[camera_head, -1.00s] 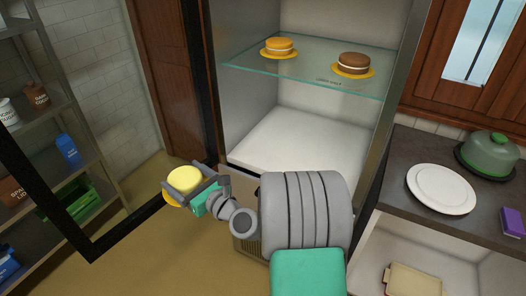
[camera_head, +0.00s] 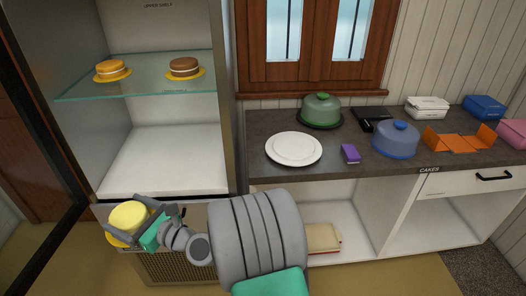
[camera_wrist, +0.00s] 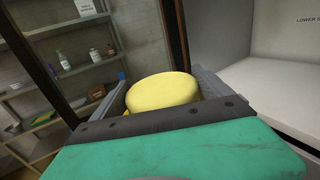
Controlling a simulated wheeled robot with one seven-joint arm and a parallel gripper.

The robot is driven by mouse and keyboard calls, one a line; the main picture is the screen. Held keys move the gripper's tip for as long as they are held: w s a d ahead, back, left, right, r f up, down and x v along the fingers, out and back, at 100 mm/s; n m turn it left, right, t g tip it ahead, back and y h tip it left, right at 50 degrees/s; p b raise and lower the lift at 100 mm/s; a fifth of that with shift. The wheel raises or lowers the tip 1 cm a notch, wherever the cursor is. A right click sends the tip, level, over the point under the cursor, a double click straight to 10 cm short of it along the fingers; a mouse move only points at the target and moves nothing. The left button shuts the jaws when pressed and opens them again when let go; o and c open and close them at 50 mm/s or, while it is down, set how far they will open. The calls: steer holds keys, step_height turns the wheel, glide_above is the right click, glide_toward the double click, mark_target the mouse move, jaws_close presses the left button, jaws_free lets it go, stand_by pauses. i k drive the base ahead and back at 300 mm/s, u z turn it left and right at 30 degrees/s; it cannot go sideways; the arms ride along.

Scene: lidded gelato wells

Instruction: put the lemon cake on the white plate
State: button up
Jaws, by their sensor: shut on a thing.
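The lemon cake (camera_head: 129,215) is a pale yellow round cake on a darker yellow base. My gripper (camera_head: 130,222) is shut on it, in front of the open fridge in the head view. In the wrist view the lemon cake (camera_wrist: 163,91) sits between the two grey fingers; the lower parts of the fingers and most of the base are hidden. The white plate (camera_head: 294,149) lies empty on the dark counter, to the right of the fridge and of my gripper.
An orange cake (camera_head: 112,70) and a brown cake (camera_head: 184,68) stand on the glass shelf (camera_head: 140,84). Near the plate are a green dome (camera_head: 321,109), a purple block (camera_head: 350,153) and a blue dome (camera_head: 396,138). An open orange box (camera_head: 458,138) lies further right.

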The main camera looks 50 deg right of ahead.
mark_target(294, 146)
steer(key=u, duration=0.05)
steer(key=k, duration=0.2)
steer(key=z, duration=1)
steer(key=i, duration=1)
